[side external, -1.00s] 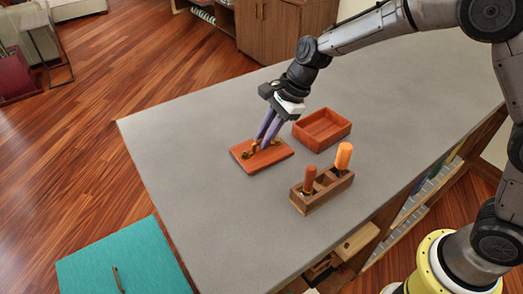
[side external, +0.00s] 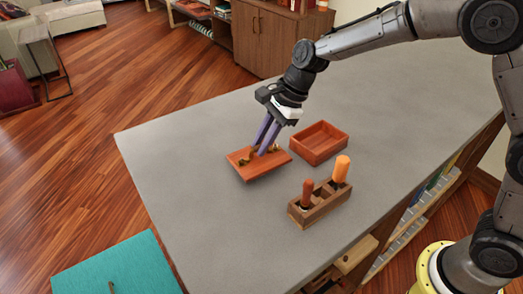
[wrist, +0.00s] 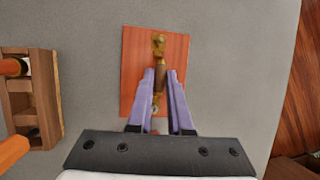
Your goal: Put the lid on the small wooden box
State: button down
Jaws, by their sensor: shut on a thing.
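The lid (side external: 244,168) is a flat reddish wooden panel with a brown and brass handle (wrist: 160,77) on top. My gripper (side external: 264,150) has its purple fingers shut on this handle. The lid appears to hang just above the grey tabletop, slightly tilted. In the wrist view the lid (wrist: 133,70) lies beyond the fingertips, and the fingers (wrist: 161,100) hide part of the handle. The small wooden box (side external: 319,154) is open-topped, reddish and empty. It stands on the table to the right of the lid, a short gap away; it is outside the wrist view.
A dark wooden holder (side external: 325,206) with a red-brown handle (side external: 307,191) and an orange handle (side external: 341,169) stands in front of the box. The grey table (side external: 190,160) is clear to the left and behind. A teal surface (side external: 115,268) lies lower at the front left.

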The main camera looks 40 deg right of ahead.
aim_at(266, 159)
notch_tip(266, 159, up, 7)
jog(key=shift+r, duration=0.15)
jog(key=shift+s+r, duration=0.1)
jog(key=shift+r, duration=0.15)
jog(key=s+d+r, duration=0.1)
jog(key=d, duration=0.7)
jog(key=s+d+r+n, duration=0.1)
jog(key=d, duration=0.8)
jog(key=shift+s+d, duration=0.25)
jog(key=shift+s, duration=0.1)
jog(key=shift+f+g, duration=0.3)
jog(key=shift+f, duration=1.65)
jog(key=shift+f, duration=0.15)
jog(key=shift+f, duration=0.35)
